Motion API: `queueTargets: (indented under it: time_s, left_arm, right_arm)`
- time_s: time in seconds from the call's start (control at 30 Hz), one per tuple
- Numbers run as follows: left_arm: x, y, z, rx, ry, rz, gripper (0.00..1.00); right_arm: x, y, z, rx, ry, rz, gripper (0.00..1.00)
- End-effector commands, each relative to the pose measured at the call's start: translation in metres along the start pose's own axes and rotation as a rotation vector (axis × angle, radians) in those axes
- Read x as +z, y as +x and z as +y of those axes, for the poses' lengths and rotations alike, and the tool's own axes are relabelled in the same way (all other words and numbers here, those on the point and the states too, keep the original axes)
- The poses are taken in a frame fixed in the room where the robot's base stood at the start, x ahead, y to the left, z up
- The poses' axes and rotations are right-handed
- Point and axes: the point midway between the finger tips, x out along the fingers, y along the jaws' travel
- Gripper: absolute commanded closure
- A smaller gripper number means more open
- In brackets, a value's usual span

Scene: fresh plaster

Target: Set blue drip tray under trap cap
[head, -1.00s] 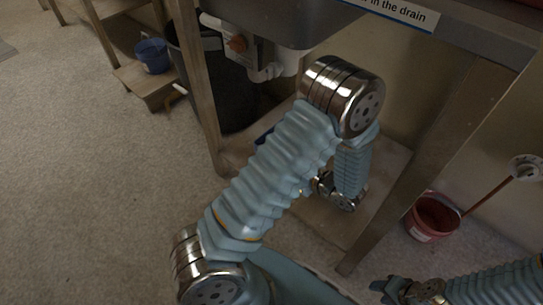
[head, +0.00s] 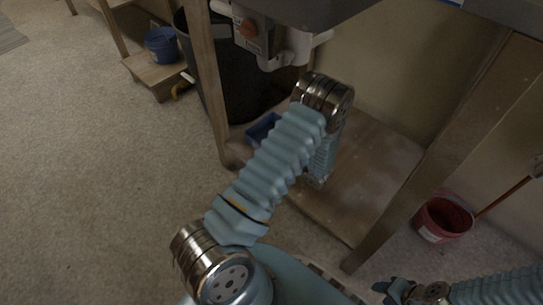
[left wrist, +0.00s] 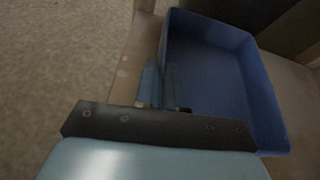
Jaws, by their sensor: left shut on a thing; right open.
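The blue drip tray (head: 263,130) shows in part in the head view on the wooden lower shelf, with my left arm covering part of it. In the left wrist view the tray (left wrist: 215,75) is an empty, rectangular blue box. My left gripper (left wrist: 163,82) is shut on its near left wall. In the head view that gripper is hidden by my arm. The white trap with its cap (head: 268,64) hangs under the sink, above and slightly right of the visible tray part. My right gripper (head: 385,291) is open and empty at the bottom right, far from the tray.
A black bin (head: 240,85) stands behind the wooden table leg (head: 207,85). A blue bucket (head: 161,45) sits on a low wooden step at upper left. A red bucket (head: 443,219) stands on the floor at right. The shelf's right part (head: 375,165) is clear.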

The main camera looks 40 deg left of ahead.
Motion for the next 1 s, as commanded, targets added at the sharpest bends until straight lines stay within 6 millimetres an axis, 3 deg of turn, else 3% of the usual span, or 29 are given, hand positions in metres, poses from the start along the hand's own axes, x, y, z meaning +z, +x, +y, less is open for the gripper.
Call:
queueTargets:
  time_s: [0.37,0.4,0.53,0.87,1.0]
  left_arm:
    - [-0.006,0.002,0.0,-0.001,-0.002,-0.001,1.0]
    - [-0.005,0.002,0.0,-0.001,-0.002,0.0,0.87]
    - [-0.005,0.002,0.0,-0.001,-0.002,0.0,0.67]
    - [-0.001,0.0,0.0,-0.001,-0.002,0.0,0.66]
    - [-0.001,-0.017,-0.001,-0.004,-0.001,0.001,0.66]
  right_arm:
    - [0.0,0.005,0.002,0.0,0.0,0.001,0.57]
    - [0.0,0.003,0.001,0.0,0.0,0.001,0.57]
    - [0.0,0.003,0.001,0.0,0.0,0.001,0.57]
    - [0.0,0.0,0.0,0.0,0.0,0.001,0.57]
    - [0.0,-0.003,-0.001,0.0,0.0,0.0,0.57]
